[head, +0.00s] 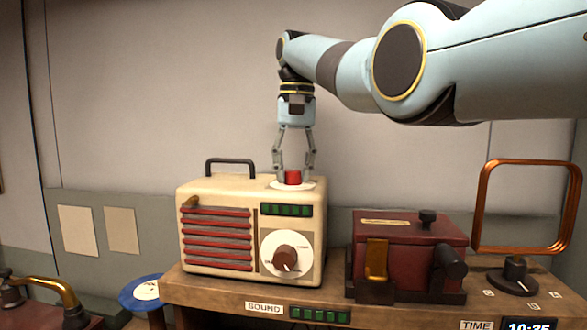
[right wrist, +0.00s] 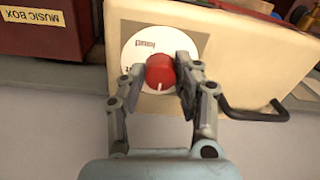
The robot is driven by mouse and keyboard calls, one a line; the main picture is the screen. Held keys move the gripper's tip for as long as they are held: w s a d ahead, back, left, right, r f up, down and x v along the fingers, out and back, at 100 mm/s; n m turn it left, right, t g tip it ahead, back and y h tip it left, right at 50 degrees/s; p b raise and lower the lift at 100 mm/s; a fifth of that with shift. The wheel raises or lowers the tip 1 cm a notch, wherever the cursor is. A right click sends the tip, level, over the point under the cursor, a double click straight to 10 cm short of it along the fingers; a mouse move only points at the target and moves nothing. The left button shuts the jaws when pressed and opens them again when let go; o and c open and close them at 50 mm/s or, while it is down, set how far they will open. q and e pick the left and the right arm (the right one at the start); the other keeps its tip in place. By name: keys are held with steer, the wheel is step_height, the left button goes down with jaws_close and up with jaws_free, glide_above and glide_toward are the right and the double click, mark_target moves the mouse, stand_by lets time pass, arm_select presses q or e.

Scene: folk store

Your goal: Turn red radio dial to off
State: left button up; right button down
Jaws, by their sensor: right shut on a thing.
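The cream radio (head: 218,230) stands on a wooden bench, with red slats, a green display and a brown front knob (head: 286,258). The red dial (head: 292,177) sits on a white disc on top of the radio. My right gripper (head: 293,174) reaches down from above and is shut on the red dial. In the right wrist view the red dial (right wrist: 160,72) is between the two fingertips (right wrist: 160,80), with a pale pointer line on it. The white disc (right wrist: 140,48) carries partly covered lettering. My left gripper is not in view.
A dark red music box (head: 405,250) with a crank stands right of the radio. A copper loop frame (head: 525,205) is farther right. The radio's dark carrying handle (head: 231,162) rises left of the gripper. A blue disc (head: 142,291) lies at lower left.

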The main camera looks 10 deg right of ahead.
mark_target(296, 171)
steer(key=c, duration=0.9)
jaws_free()
steer(key=shift+c, duration=0.2)
steer(key=r, duration=0.7)
steer(key=shift+d+r, duration=0.2)
steer(key=shift+r, duration=0.05)
